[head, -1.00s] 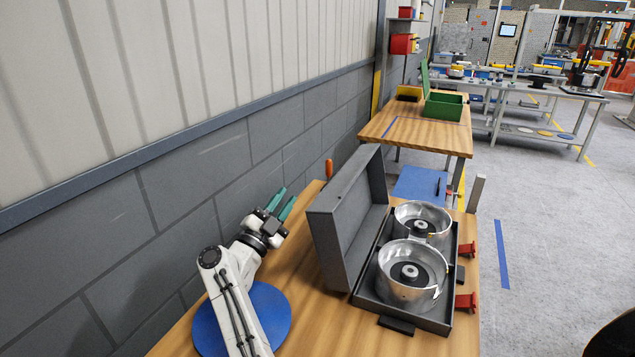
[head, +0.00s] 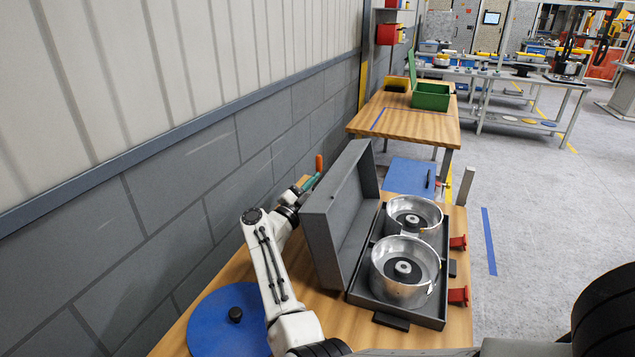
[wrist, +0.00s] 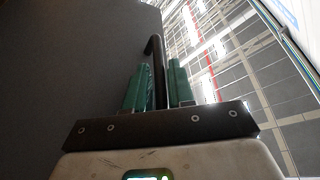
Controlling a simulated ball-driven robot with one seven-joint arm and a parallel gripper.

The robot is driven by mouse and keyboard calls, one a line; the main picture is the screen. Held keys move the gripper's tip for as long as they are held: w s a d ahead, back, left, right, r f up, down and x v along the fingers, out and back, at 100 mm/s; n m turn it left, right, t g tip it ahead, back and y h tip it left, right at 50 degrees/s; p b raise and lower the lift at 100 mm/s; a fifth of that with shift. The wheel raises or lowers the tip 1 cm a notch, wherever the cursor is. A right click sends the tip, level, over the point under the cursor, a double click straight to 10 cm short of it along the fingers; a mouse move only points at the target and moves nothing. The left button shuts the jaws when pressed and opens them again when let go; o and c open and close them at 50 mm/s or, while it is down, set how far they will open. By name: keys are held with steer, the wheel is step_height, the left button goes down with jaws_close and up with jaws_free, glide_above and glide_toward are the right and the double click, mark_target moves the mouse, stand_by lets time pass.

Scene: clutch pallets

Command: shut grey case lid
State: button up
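The grey case (head: 362,297) stands on the wooden bench with its lid (head: 335,220) upright and open along the left side. Two silver clutch drums sit in its base. My gripper (head: 311,182) is behind the lid, on its outer left side near the far end. In the wrist view my two teal fingers (wrist: 158,88) stand apart, with a dark hooked bar (wrist: 157,65) seen between them. I cannot tell whether they touch it. A dark grey surface, likely the lid's outer face (wrist: 75,60), fills the left of the wrist view.
Red latches (head: 458,295) stick out on the case's right side. A blue disc (head: 225,315) with a black knob lies at the near left of the bench. The wall runs close along the left. A second bench (head: 410,122) holds a green box (head: 431,97).

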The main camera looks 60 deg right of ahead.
steer(key=shift+d+r, duration=0.1)
steer(key=shift+d, duration=0.15)
steer(key=shift+c, duration=0.4)
jaws_close()
